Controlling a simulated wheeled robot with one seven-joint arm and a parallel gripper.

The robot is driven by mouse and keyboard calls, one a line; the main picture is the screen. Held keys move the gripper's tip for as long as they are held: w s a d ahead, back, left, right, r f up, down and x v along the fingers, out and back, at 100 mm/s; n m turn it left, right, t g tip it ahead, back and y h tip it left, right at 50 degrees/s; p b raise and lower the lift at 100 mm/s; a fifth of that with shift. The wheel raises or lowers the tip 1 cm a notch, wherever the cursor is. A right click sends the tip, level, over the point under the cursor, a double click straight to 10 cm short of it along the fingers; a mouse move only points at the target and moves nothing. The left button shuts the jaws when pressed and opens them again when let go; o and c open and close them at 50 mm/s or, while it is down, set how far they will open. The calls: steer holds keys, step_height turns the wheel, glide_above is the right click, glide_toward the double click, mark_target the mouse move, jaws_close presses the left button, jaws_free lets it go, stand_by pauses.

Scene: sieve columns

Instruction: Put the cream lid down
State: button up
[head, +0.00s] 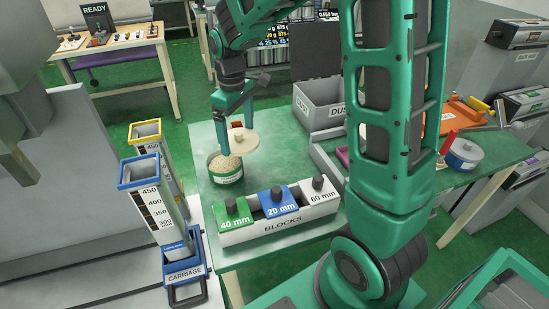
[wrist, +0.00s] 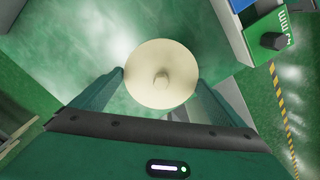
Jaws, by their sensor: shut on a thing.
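The cream lid (head: 246,142) is a flat round disc. It shows face-on in the wrist view (wrist: 160,64), with a small knob at its middle. My gripper (head: 240,120) is shut on it, with one finger at each side of the disc in the wrist view. The lid is up in the air, tilted in the head view, close beside and partly above an open green-banded tub (head: 227,180). The tub stands on the green table (head: 203,137) and holds pale grains. The lid is apart from the tabletop.
A white blocks rack (head: 283,229) with green, blue and white blocks stands in front of the tub. The carriage (head: 185,270) with tall scaled columns is at the left. A grey dust bin (head: 318,104) stands behind at the right. Table beside the tub is clear.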

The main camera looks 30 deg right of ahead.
steer(key=shift+d, duration=0.25)
steer(key=shift+d, duration=0.15)
glide_above(276, 158)
step_height(276, 158, down, 7)
steer(key=shift+r, duration=0.1)
steer(key=shift+w+f, duration=0.1)
steer(key=shift+f, duration=2)
steer(key=shift+f, duration=0.1)
steer(key=o, duration=0.7)
